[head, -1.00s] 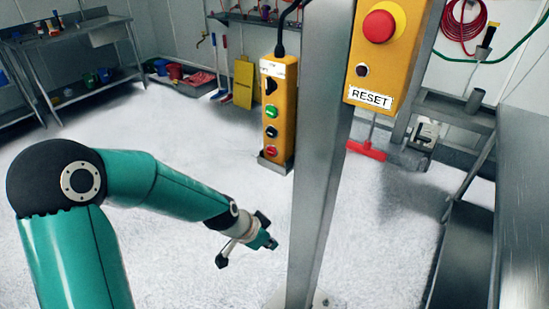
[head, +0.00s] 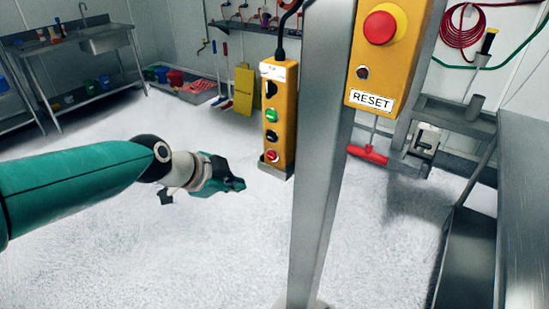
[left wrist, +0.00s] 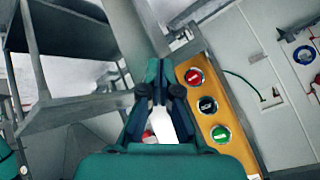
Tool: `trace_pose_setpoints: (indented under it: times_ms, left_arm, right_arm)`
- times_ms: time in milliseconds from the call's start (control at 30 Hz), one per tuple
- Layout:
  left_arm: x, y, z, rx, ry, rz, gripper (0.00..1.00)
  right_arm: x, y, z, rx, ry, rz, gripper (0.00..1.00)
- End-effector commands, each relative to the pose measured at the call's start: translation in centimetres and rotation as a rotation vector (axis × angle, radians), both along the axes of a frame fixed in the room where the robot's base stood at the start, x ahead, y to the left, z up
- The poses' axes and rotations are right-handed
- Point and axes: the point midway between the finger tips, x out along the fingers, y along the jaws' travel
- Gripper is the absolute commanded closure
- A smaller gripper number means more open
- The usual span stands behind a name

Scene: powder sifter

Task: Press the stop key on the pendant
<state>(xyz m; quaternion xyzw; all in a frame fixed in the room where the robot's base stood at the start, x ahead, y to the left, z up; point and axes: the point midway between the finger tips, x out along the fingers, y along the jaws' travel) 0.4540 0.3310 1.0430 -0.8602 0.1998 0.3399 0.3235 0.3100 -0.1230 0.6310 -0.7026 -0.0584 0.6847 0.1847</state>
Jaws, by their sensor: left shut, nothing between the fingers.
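The yellow pendant (head: 291,128) hangs upright by its cable beside the grey post in the head view. On its front, from top to bottom, are a black selector, a green key (head: 271,115), a black key and a red key (head: 271,155), which I take as the stop key. In the left wrist view the pendant appears upside down, with the red key (left wrist: 194,77) uppermost. My left gripper (head: 241,184) is shut and empty, left of and a little below the red key, apart from it. In the left wrist view its fingertips (left wrist: 160,66) lie left of the red key. My right gripper is out of view.
The grey post (head: 322,150) stands just right of the pendant. It bears a yellow box with a red mushroom button (head: 379,27) and a RESET label. A metal bench (head: 525,200) is at right. The floor around my left arm is clear.

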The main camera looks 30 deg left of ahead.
Motion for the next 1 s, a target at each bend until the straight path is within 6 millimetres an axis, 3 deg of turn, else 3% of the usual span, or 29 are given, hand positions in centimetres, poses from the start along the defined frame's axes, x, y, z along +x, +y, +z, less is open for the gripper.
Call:
trace_pose_setpoints:
  times_ms: [500, 700, 1000]
  left_arm:
    - [6.0, -0.6, 0.3, -0.002, 0.004, -0.002, 1.00]
    - [7.9, -0.8, 0.1, -0.001, 0.001, -0.002, 1.00]
    - [8.6, -0.8, 0.0, -0.001, -0.001, -0.002, 1.00]
  right_arm:
    - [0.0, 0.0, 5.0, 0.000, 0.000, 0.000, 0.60]
    - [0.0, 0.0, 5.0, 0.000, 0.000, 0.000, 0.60]
    - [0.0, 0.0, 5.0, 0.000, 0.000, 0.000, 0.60]
